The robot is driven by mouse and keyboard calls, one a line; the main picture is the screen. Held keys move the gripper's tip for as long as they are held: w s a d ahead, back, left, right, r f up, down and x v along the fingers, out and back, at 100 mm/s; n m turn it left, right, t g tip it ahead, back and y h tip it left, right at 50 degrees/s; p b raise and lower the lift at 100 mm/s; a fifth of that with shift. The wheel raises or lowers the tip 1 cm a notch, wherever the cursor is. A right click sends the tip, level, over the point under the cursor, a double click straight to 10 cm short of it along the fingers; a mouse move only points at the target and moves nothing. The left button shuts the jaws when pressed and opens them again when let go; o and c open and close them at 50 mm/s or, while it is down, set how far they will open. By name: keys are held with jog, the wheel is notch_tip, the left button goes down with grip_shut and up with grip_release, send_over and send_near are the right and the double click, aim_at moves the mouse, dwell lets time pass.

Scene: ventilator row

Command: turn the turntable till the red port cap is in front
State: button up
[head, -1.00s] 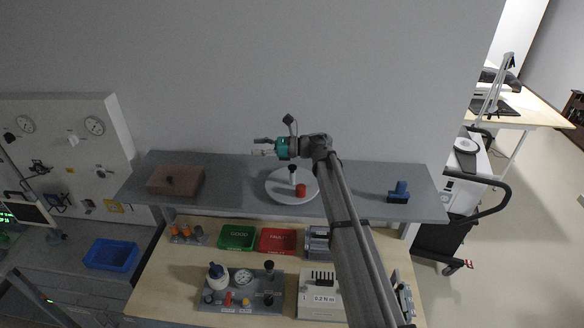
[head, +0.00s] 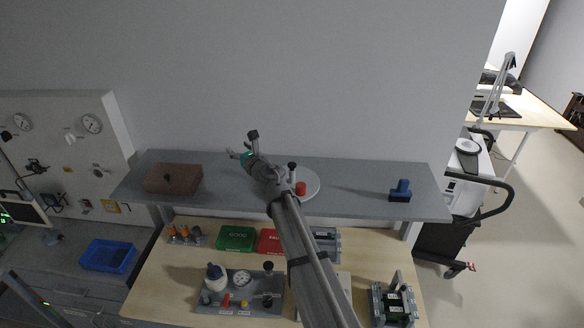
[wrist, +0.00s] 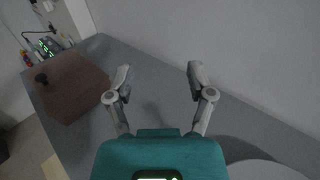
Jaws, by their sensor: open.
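The turntable is a white disc (head: 312,183) on the grey shelf, partly hidden behind my arm. The red port cap (head: 300,188) sits on the disc toward its front, just right of my arm. A dark-topped post (head: 292,170) stands behind it on the disc. My gripper (head: 237,154) is at the left of the disc, above the shelf, and holds nothing. In the wrist view my gripper (wrist: 158,78) has its two fingers spread wide over bare shelf. The disc's edge (wrist: 264,170) shows at the lower right there; the cap is out of that view.
A brown block with a dark knob (head: 173,179) sits on the shelf (head: 350,185) at left, and shows left of my fingers in the wrist view (wrist: 75,88). A blue part (head: 401,190) stands at right. The wall is close behind. Bins and fixtures fill the bench below.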

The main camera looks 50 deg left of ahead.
jog(key=d+m+t, duration=0.2)
jog(key=t, duration=0.1)
jog(key=m+t+h+b, duration=0.3)
jog(key=m+t+h, duration=0.75)
jog(key=t, duration=0.25)
send_near(290, 167)
jog(key=v, duration=0.3)
jog(key=shift+w+d+f+y, duration=0.1)
jog(key=shift+w+f+y, duration=0.2)
jog(key=shift+f+y, duration=0.1)
jog(key=x, duration=1.4)
jog(key=shift+d+r, duration=0.1)
jog(key=shift+r, duration=0.05)
grip_shut()
